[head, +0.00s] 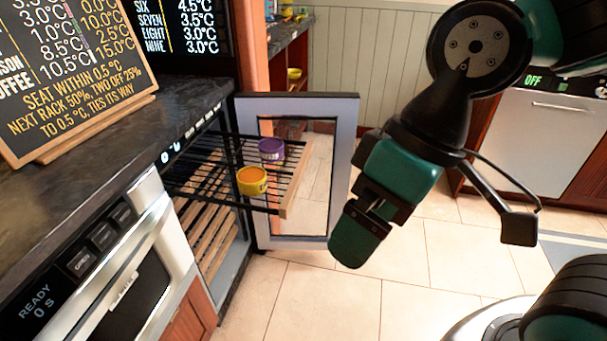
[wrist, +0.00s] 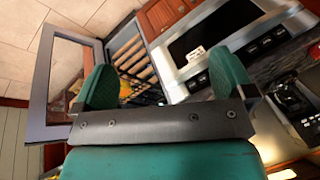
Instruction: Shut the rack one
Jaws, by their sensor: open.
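A black wire rack (head: 220,185) with a wooden front strip (head: 296,180) is pulled out of an open cabinet in the head view. A yellow tin (head: 252,181) and a purple tin (head: 271,150) stand on it. My gripper (head: 358,235) is to the right of the rack's front strip, apart from it in the picture, and holds nothing. In the wrist view my gripper (wrist: 163,85) has its two teal fingers spread apart. Part of the rack and the yellow tin (wrist: 125,89) show between them, partly hidden by the left finger.
The cabinet's framed glass door (head: 345,140) stands open beside and behind the rack. Lower wooden slats (head: 205,235) sit inside the cabinet. An oven (head: 125,275) and a dark counter (head: 120,150) with a chalkboard are at left. The tiled floor (head: 320,300) in front is clear.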

